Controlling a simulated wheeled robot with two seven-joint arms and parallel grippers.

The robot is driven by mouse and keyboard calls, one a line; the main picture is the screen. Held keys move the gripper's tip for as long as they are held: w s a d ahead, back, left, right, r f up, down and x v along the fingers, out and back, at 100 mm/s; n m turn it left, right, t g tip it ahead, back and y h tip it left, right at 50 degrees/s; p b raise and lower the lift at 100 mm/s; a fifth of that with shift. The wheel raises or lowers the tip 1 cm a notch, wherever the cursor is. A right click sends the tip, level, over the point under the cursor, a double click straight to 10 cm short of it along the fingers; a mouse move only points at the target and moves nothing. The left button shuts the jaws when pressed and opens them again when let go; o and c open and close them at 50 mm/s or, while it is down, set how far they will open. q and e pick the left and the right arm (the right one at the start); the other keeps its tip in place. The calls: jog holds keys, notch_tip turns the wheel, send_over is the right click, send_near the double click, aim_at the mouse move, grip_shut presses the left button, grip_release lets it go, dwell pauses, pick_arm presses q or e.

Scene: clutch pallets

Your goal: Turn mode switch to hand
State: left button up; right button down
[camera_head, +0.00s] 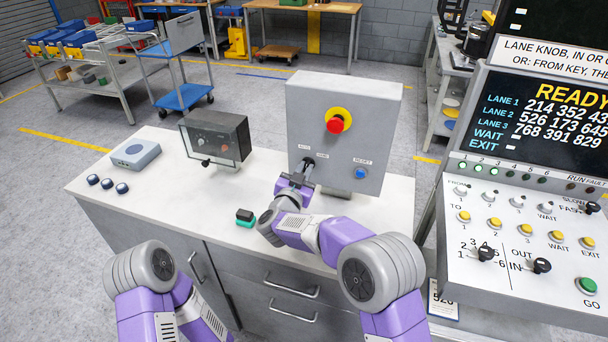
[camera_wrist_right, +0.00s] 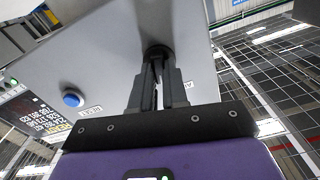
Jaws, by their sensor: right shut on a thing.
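The mode switch (camera_head: 309,162) is a small black knob low on the left of the grey control box (camera_head: 360,100), between the small labels AUTO and HAND. My right gripper (camera_head: 300,178) is at the knob, its fingers pointing into the box face. In the right wrist view the gripper (camera_wrist_right: 157,75) is shut on the black mode switch (camera_wrist_right: 157,52), which is mostly hidden between the fingertips. Which label the switch points at cannot be told. My left arm shows at the lower left of the head view, its gripper out of frame.
The box also carries a red emergency button (camera_head: 336,124) and a blue reset button (camera_head: 361,173). A dark clear-fronted box (camera_head: 214,138), a grey-blue device (camera_head: 135,155) and a small green and black block (camera_head: 245,217) sit on the bench. A sloped control panel (camera_head: 525,220) stands right.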

jog(key=shift+d+f+m+b, duration=0.1)
jog(key=shift+m+b, duration=1.75)
jog(key=shift+m, duration=0.55)
jog(key=shift+f+m+b, duration=0.1)
jog(key=shift+m+b, duration=1.7)
jog(key=shift+m, duration=0.6)
jog(key=c, duration=1.1)
grip_release()
jog(key=shift+c, duration=0.2)
jog(key=shift+s+r, duration=0.1)
jog(key=shift+s, duration=0.05)
jog(key=v, duration=0.7)
jog(key=shift+s+p, duration=0.15)
jog(key=shift+p, duration=0.25)
